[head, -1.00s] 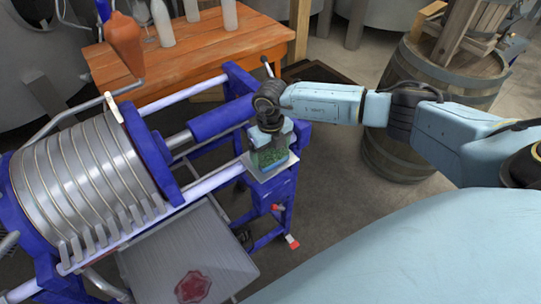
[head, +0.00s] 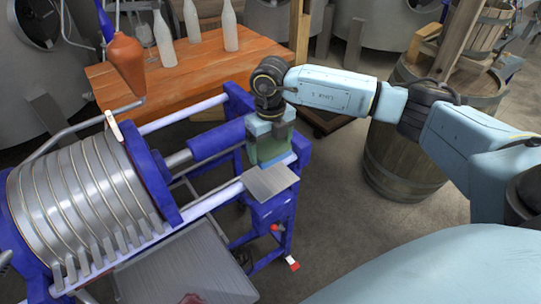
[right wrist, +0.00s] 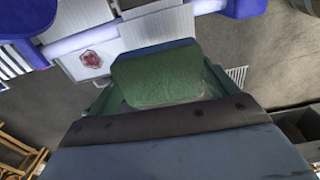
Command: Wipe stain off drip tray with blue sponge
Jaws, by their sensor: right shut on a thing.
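The sponge shows a green face (right wrist: 157,78) with a blue edge in the right wrist view. In the head view the gripper partly hides the sponge. The grey drip tray (head: 185,262) lies low under the press. Its dark red stain (head: 193,298) is cut by the bottom edge of the head view. The stain (right wrist: 91,59) shows whole in the right wrist view, apart from the sponge. My left gripper is not in view.
The blue-framed press with its ribbed steel drum (head: 85,205) stands beside the tray, with rails (head: 210,200) running above it. A wooden table (head: 190,65) with several bottles is behind. A barrel (head: 405,160) stands at the right.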

